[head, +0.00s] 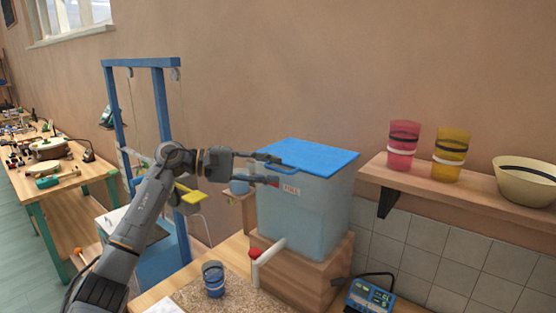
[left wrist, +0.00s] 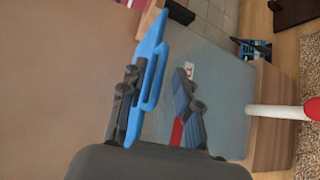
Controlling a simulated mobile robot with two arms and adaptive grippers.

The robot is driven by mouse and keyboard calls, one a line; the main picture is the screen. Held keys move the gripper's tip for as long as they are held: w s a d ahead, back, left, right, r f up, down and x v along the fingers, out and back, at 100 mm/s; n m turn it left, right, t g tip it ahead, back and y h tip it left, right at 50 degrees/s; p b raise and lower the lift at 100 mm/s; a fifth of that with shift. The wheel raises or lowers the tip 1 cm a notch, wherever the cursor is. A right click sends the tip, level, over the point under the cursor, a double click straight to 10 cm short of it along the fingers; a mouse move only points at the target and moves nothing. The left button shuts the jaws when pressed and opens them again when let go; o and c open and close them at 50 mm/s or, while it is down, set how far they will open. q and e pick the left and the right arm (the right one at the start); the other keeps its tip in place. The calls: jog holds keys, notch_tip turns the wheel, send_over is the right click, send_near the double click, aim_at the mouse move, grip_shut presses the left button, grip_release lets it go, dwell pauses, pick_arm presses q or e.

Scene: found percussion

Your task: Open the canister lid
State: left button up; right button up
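The canister (head: 300,210) is a translucent blue-grey box with a small label. Its flat blue lid (head: 315,155) lies shut on top, with a blue loop handle (head: 281,167) at the near left edge. My left gripper (head: 264,169) is at that edge, fingers apart, one at lid height and one lower. In the left wrist view, the lid (left wrist: 155,40) and its handle (left wrist: 152,85) lie between the open fingers of my left gripper (left wrist: 158,100). One finger is close against the lid; I cannot tell if it touches. The other is clear of the handle. My right gripper is out of view.
The canister stands on a wooden block (head: 300,275) with a white spout and red knob (head: 254,253) in front. A blue cup (head: 213,279) is below. A shelf (head: 450,187) with cups and a bowl is at right. A blue frame (head: 163,115) stands behind my arm.

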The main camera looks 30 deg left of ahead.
pick_arm(q)
jog(key=shift+p+x, duration=0.3)
jog(key=shift+x, duration=0.8)
grip_shut()
